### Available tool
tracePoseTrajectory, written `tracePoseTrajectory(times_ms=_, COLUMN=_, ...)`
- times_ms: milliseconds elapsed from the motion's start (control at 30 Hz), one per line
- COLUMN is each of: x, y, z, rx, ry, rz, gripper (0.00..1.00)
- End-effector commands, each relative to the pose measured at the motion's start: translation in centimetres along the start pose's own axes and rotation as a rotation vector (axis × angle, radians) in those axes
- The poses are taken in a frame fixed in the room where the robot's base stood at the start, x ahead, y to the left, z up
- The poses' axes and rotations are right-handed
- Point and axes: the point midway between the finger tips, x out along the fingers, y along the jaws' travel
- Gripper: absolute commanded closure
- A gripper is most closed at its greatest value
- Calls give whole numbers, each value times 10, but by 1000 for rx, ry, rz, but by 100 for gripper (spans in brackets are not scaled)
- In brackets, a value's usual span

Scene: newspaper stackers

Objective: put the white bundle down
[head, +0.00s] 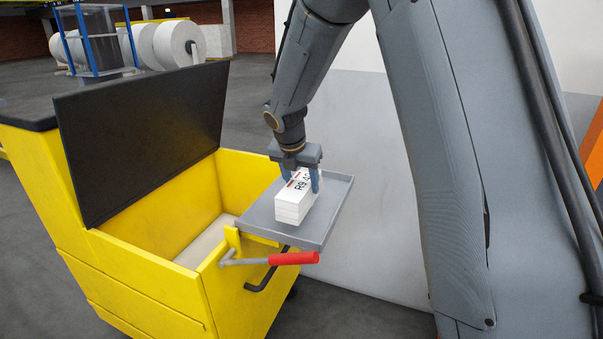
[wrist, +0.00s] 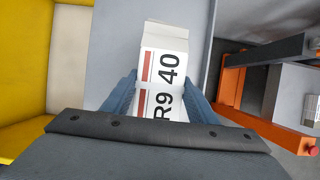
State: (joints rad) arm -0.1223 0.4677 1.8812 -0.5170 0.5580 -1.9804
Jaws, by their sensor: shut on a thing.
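The white bundle (head: 294,202) is a stack of white layers with a red stripe and black lettering on top. It is at the grey tray (head: 258,219) fixed to the front of the yellow cart. It appears upright and low over the tray; I cannot tell if its underside touches. My gripper (head: 302,184) is above it with blue fingers on either side, shut on it. In the wrist view the bundle (wrist: 165,68) lies between the two fingers (wrist: 160,98), and its lettering reads "R9 40". The near end of the bundle is hidden by my gripper.
The yellow cart (head: 150,283) has an open bin with a raised black lid (head: 145,135). A red-handled lever (head: 293,258) sticks out below the tray. An orange frame (wrist: 232,87) stands to the right in the wrist view. Large white rolls (head: 172,44) are far back.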

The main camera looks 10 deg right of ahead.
Motion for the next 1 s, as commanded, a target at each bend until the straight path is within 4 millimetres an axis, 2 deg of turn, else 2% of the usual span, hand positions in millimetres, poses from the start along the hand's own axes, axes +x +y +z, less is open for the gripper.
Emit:
tracePoseTrajectory(times_ms=167, x=6, y=0, z=-2, rx=0, ry=-3, rz=1, gripper=100)
tracePoseTrajectory(times_ms=467, x=36, y=0, z=-14, rx=-1, ry=-1, rz=1, gripper=100)
tracePoseTrajectory(times_ms=867, x=40, y=1, z=-16, rx=1, ry=-2, rz=2, gripper=100)
tracePoseTrajectory(times_ms=900, x=41, y=0, z=-17, rx=0, ry=0, rz=0, gripper=42)
tracePoseTrajectory(times_ms=1000, x=41, y=0, z=-17, rx=0, ry=0, rz=0, gripper=28)
